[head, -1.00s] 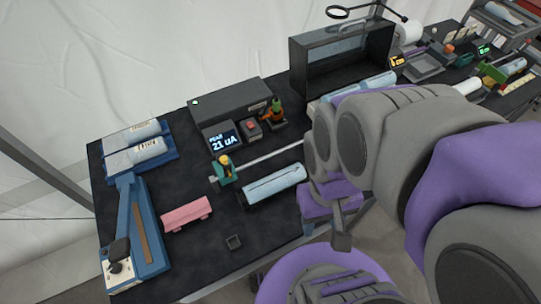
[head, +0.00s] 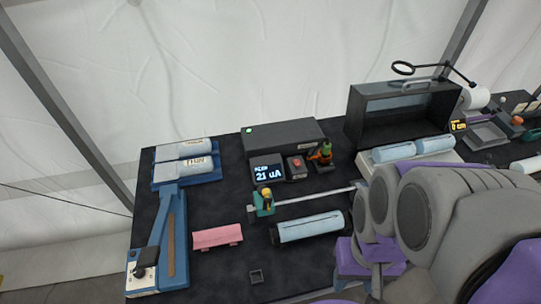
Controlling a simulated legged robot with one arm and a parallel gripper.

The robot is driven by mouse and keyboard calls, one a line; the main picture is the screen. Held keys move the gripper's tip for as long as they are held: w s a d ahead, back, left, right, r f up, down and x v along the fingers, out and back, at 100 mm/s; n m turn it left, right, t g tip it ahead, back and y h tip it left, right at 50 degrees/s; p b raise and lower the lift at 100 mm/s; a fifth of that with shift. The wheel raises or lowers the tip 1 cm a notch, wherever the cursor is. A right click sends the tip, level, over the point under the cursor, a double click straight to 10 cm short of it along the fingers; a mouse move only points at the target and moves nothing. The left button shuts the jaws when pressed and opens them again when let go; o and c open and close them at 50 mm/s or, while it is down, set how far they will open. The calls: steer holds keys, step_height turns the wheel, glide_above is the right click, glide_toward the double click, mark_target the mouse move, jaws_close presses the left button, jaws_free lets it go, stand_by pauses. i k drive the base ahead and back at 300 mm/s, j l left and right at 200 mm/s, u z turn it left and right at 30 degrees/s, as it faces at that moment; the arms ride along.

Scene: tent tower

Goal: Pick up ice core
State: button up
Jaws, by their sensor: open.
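A pale blue ice core (head: 310,228) lies lengthwise in a dark cradle on the black table, beside a metal rail. More pale cores (head: 413,148) lie on a white tray at the back right. Two wrapped, labelled cores (head: 186,159) rest in a blue rack at the left. My purple and grey gripper (head: 372,272) is open, just right of and nearer than the cradled core, apart from it in the picture. My arm hides part of the table at the right, and the fingertips are only partly visible.
A blue lever tool (head: 168,240) stands at the left edge.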

mark_target(318, 224)
steer(key=z, duration=2.1)
steer(key=k+u, duration=0.1)
steer(key=u, duration=2.05)
steer(key=k+z, duration=0.15)
steer(key=z, duration=0.15)
steer(key=k+j+z, duration=0.1)
steer(key=z, duration=0.25)
steer(key=k, duration=0.1)
